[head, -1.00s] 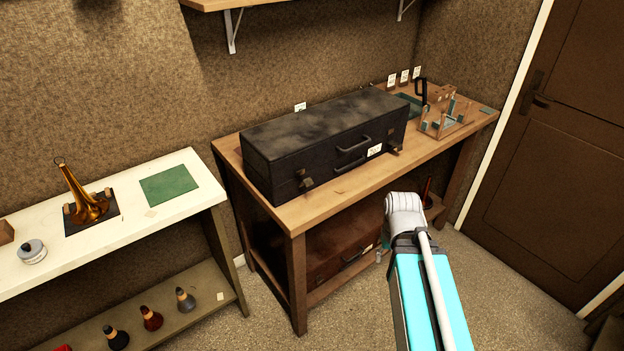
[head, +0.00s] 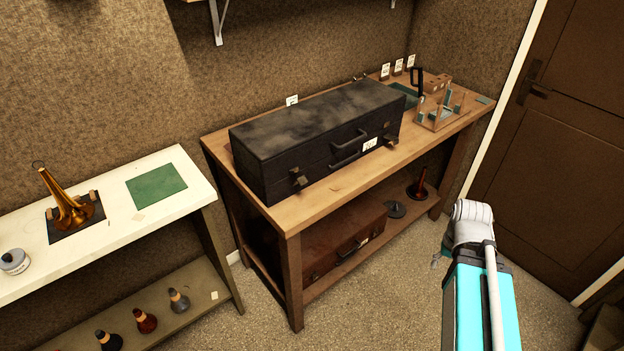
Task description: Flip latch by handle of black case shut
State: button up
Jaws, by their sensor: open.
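A clear stand (head: 437,115) is on the bench right of the case. A brown case (head: 345,246) lies on the lower shelf. A white table (head: 115,215) with a brass horn part (head: 68,212) stands left. A door (head: 560,130) is right. Floor before the bench is open.

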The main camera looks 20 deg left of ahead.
aim_at(302, 181)
jog(key=z, duration=0.1)
jog(key=k, duration=1.4)
jog(key=u, duration=0.8)
jog(key=i, duration=1)
